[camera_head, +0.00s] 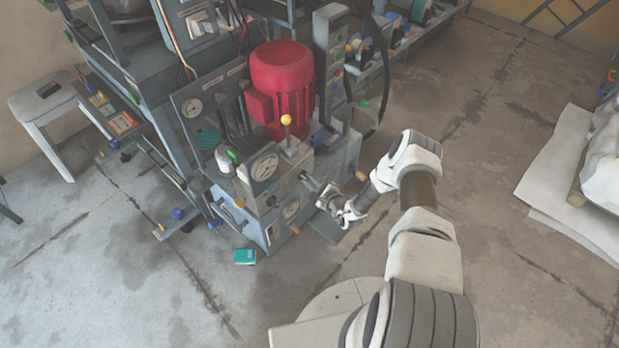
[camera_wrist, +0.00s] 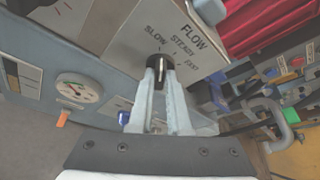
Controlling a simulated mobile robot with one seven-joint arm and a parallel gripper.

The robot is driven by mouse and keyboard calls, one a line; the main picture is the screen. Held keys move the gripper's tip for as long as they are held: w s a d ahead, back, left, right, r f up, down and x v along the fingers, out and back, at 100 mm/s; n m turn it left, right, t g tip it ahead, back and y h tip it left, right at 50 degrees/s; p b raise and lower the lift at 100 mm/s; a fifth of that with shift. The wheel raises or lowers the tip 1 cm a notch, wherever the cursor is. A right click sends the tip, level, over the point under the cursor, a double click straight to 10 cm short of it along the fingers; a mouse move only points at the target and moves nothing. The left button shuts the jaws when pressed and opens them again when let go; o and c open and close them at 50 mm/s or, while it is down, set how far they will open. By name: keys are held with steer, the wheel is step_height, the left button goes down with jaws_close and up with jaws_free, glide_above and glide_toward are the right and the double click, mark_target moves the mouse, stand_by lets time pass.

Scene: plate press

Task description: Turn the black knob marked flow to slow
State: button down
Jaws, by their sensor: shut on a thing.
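The black knob (camera_wrist: 156,66) sits on a light grey panel marked FLOW (camera_wrist: 172,25) in the wrist view. The labels SLOW, STEADY and one that looks like FAST run around its upper and right side. My gripper (camera_wrist: 161,80) is shut on the knob, one finger on each side. A small white mark shows on the knob's top, but I cannot tell exactly which label it points at. In the head view my gripper (camera_head: 325,195) reaches the front of the press (camera_head: 262,205); the knob is too small to tell there.
A pressure gauge (camera_wrist: 78,88) with an orange tag is left of the knob. A red motor (camera_head: 282,85) and a yellow-topped lever (camera_head: 287,121) stand above the panel. A teal box (camera_head: 245,257) lies on the floor.

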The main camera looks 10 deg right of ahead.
steer(key=shift+s+f+n+t, duration=0.1)
steer(key=shift+n+t, duration=0.2)
steer(key=shift+n, duration=0.1)
steer(key=shift+h, duration=0.3)
steer(key=c, duration=0.9)
jaws_free()
steer(key=shift+o, duration=0.2)
steer(key=p+v, duration=0.4)
steer(key=v, duration=1.3)
steer(key=shift+s+p, duration=0.15)
steer(key=shift+p, duration=0.25)
steer(key=shift+d, duration=0.1)
